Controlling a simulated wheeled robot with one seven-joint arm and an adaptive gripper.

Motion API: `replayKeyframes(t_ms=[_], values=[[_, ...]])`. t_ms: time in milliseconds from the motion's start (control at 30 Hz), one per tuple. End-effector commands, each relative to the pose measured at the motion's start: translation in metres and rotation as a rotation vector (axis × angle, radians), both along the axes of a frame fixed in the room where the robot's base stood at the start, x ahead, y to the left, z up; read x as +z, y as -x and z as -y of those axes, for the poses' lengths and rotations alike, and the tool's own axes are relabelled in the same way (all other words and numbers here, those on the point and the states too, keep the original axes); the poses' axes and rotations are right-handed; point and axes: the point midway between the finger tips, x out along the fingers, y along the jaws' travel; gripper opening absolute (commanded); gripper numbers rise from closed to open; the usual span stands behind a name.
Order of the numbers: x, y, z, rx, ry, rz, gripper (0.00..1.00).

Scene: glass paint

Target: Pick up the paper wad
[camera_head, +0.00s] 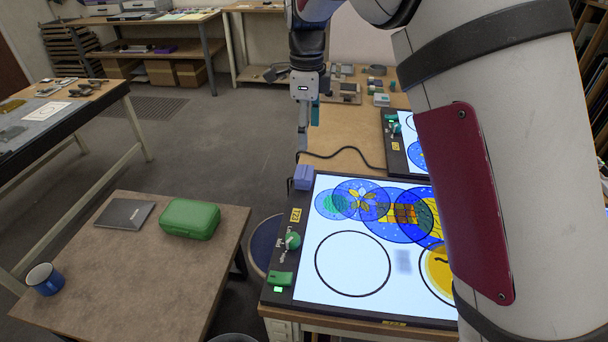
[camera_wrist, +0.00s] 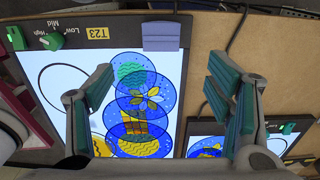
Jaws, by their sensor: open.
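I cannot make out a paper wad in either view. My gripper (camera_head: 308,112) hangs down over the bench beyond the light panel in the head view. In the wrist view my gripper (camera_wrist: 158,85) shows two teal-padded fingers spread wide, with nothing between them held. The lit panel (camera_head: 335,298) carries overlapping round blue and yellow painted glass pieces (camera_head: 362,199); the panel also shows in the wrist view (camera_wrist: 60,60). A faint grey smudge lies on the panel, and I cannot tell what it is. My arm hides the panel's right part.
A purple block (camera_head: 304,177) sits at the panel's far left corner. A second lit panel (camera_head: 408,127) lies behind, with a black cable (camera_head: 345,152) nearby. A low table (camera_head: 130,290) at left holds a green case (camera_head: 190,219), a laptop-like slab (camera_head: 125,213) and a blue mug (camera_head: 45,279).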

Motion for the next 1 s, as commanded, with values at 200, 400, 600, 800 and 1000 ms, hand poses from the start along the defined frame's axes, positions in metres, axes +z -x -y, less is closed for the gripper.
replayKeyframes(t_ms=[200, 400, 600, 800, 1000], values=[[-0.041, 0.001, 0.001, 0.0, 0.002, -0.005, 0.73], [-0.07, 0.001, 0.0, 0.001, 0.0, -0.003, 0.73], [-0.083, 0.0, 0.0, 0.002, 0.001, -0.002, 0.73], [-0.109, -0.002, -0.004, 0.002, 0.002, -0.002, 0.73], [-0.129, -0.002, -0.004, 0.002, 0.0, -0.002, 0.73]])
